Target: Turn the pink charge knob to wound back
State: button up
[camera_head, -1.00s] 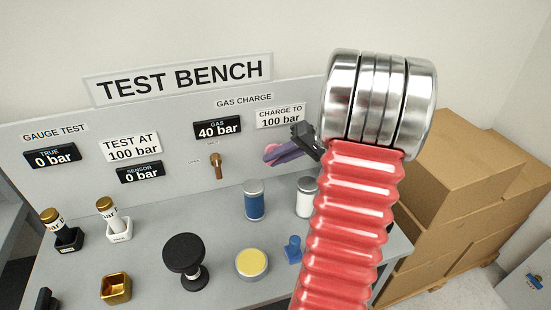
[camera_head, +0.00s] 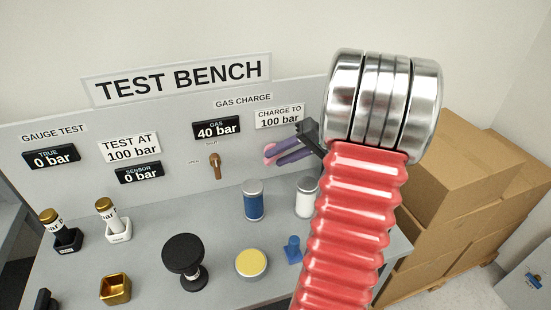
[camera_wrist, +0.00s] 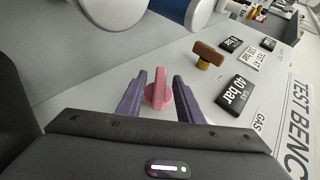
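The pink charge knob (camera_wrist: 158,92) is on the bench panel, and in the wrist view it lies between my two purple fingers. My gripper (camera_wrist: 159,90) is open, with a gap showing on each side of the knob's raised grip. In the head view the pink knob (camera_head: 269,153) is partly hidden behind my gripper (camera_head: 288,152), which reaches in from the right. The gas display (camera_head: 217,128) reads 40 bar, and the label beside it (camera_head: 279,116) says charge to 100 bar.
A brown valve handle (camera_head: 216,167) is left of the knob, between open and shut marks. A blue canister (camera_head: 253,202) and a white canister (camera_head: 306,198) stand below. A black round knob (camera_head: 184,254) and a yellow-topped disc (camera_head: 251,263) are on the bench top. Cardboard boxes (camera_head: 465,180) stand right.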

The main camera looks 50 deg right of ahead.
jog(key=v, duration=1.2)
jog(key=shift+a+f, duration=0.1)
jog(key=shift+f, duration=0.05)
jog(key=w+a+n+g+h, duration=0.1)
jog(key=w+a+n+g, duration=0.15)
jog(key=a, duration=0.85)
jog(key=w+a+n+g+h, duration=0.1)
jog(key=w+a+g, duration=0.15)
jog(key=a, duration=0.85)
jog(key=s+a+n+t+h, duration=0.1)
jog(key=s+a, duration=0.3)
jog(key=a, duration=0.5)
jog(key=s+a+n+h, duration=0.2)
jog(key=s+a+n, duration=0.1)
jog(key=a, duration=0.6)
jog(key=shift+s+a+f+t+h, duration=0.3)
jog(key=shift+s+a+t+h, duration=0.05)
jog(key=shift+t+h, duration=0.05)
jog(key=shift+c, duration=0.2)
